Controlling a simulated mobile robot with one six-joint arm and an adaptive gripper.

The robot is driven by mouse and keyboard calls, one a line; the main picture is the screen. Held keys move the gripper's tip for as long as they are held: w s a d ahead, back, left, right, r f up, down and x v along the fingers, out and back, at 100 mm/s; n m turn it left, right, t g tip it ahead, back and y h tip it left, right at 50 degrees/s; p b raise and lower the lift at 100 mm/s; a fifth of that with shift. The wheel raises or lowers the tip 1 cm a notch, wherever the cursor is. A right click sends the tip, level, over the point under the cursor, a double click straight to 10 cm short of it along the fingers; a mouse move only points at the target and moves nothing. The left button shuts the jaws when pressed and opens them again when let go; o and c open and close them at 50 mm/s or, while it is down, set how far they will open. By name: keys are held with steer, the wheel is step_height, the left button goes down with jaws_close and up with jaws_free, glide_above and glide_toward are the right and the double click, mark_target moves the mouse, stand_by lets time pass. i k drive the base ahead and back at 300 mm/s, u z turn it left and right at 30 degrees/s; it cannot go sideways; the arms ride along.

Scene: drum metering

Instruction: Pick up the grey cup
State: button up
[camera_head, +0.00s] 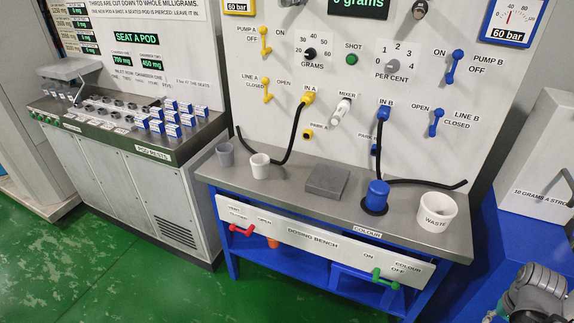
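The grey cup (225,155) stands upright at the left end of the dosing bench's steel top. It is small and its mouth faces up. A white cup (260,166) stands close to its right, a little nearer the bench's front edge. Part of my arm (537,291) shows in the bottom right corner, well away from the grey cup. My gripper's fingers do not show in this view.
A black hose hangs behind the white cup. A grey block (327,181), a blue capped container (376,196) and a white WASTE tub (436,212) stand farther right on the bench. Red (241,230) and green (384,279) handles stick out of the front panel.

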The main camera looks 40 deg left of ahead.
mark_target(226, 155)
steer(key=u, duration=2)
